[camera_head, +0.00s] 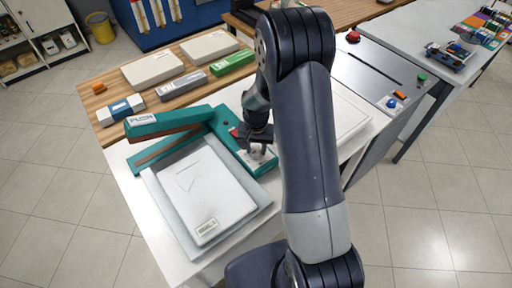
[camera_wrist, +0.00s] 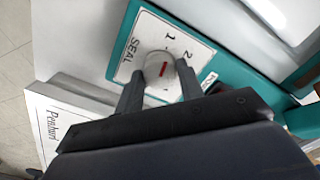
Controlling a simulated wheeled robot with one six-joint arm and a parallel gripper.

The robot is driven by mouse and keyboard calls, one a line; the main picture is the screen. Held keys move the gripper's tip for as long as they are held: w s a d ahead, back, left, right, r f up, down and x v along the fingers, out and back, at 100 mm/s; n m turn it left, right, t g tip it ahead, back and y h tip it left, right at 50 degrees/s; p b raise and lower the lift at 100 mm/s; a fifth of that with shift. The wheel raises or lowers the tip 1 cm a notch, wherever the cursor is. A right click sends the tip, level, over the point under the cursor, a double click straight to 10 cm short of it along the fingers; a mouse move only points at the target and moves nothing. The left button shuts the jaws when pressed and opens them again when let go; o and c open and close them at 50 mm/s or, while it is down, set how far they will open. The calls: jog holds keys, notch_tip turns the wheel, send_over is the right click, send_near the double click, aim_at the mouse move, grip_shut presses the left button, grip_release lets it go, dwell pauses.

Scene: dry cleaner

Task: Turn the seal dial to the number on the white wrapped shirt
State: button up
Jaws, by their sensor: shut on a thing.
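The white wrapped shirt (camera_head: 208,190) lies flat in a pale tray in front of the teal sealer (camera_head: 168,122). Its small label (camera_head: 206,226) seems to read SEAL with a digit too small to be sure of. The seal dial (camera_wrist: 158,64) is a round grey knob with a red mark, on a white plate marked SEAL, 1 and 2 in the wrist view. Any further numbers are hidden by my gripper. My gripper (camera_wrist: 158,88) has one finger on each side of the knob and is shut on it. In the head view my gripper (camera_head: 257,146) is over the sealer's right end.
Boxes in white (camera_head: 152,68), grey (camera_head: 182,85) and green (camera_head: 232,62) lie on the wooden counter behind. A blue and white box (camera_head: 121,110) is at its left. A panel with red and green buttons (camera_head: 378,70) stands to the right. A box lettered "Penhurl" or similar (camera_wrist: 60,125) is beside the sealer.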

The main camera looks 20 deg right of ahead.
jog(key=m+b, duration=0.2)
jog(key=m, duration=0.1)
jog(key=shift+f+m+b, duration=0.1)
jog(key=shift+m+b, duration=0.3)
jog(key=m+b, duration=0.2)
jog(key=m, duration=0.3)
jog(key=shift+m, duration=0.3)
jog(key=m+b, duration=0.2)
jog(key=m, duration=0.3)
jog(key=m+b, duration=0.1)
jog(key=m, duration=0.4)
jog(key=shift+m, duration=0.3)
jog(key=o, duration=1)
